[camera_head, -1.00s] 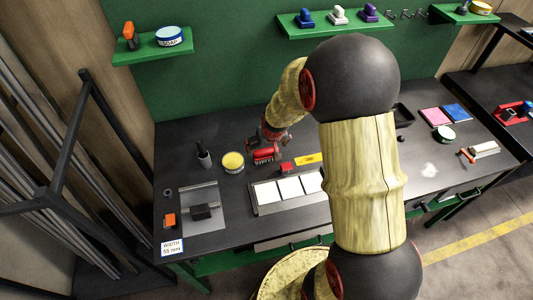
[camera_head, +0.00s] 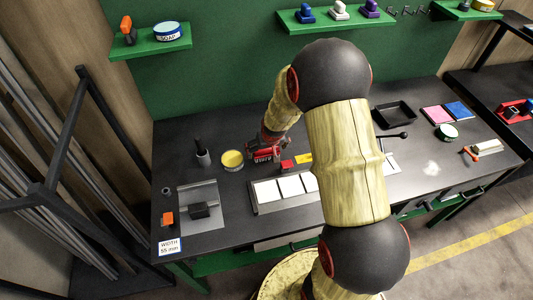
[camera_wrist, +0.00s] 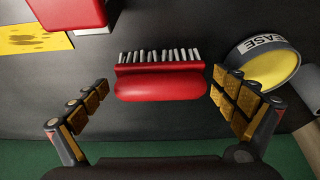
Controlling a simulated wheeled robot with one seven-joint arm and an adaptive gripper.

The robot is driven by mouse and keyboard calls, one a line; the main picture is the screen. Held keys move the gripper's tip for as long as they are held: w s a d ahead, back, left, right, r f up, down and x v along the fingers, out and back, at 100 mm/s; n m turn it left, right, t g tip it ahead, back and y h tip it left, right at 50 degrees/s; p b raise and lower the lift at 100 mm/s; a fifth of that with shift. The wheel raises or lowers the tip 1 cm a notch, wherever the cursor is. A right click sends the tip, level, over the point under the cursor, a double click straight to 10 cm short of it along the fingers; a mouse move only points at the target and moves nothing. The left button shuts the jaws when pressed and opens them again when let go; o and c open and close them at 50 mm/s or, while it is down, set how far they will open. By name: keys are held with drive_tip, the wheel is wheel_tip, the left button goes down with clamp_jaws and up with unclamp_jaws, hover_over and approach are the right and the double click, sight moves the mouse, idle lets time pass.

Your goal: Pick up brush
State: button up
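The brush (camera_wrist: 160,84) has a red rounded back and a row of pale bristles. In the wrist view it lies in the middle, between the two fingers of my gripper (camera_wrist: 160,86). The gripper is open, with a gap between the brush and each finger. In the head view the red brush (camera_head: 263,155) shows on the dark table, just below my gripper (camera_head: 268,146), partly covered by it. Contact between the gripper and the brush is not visible.
A yellow-topped grease can (camera_wrist: 268,64) stands close to the brush, with a red block (camera_wrist: 68,10) on the other side. A black cup with a handle (camera_head: 203,155) stands left of the can. White tiles (camera_head: 290,187) lie in front. A black tray (camera_head: 395,115) lies right.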

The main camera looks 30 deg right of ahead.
drive_tip(key=c, duration=1)
drive_tip(key=shift+r, duration=0.5)
wheel_tip(320, 180, up, 2)
drive_tip(key=shift+r+p, duration=0.2)
drive_tip(key=shift+p, duration=0.25)
drive_tip(key=s+a+r+p, duration=0.1)
drive_tip(key=s+r, duration=0.3)
drive_tip(key=s, duration=0.3)
drive_tip(key=s+a+r+p, duration=0.1)
drive_tip(key=s+r+p, duration=0.1)
drive_tip(key=s+r, duration=0.3)
drive_tip(key=shift+s+r, duration=0.3)
drive_tip(key=shift+s, duration=0.65)
drive_tip(key=shift+a, duration=0.1)
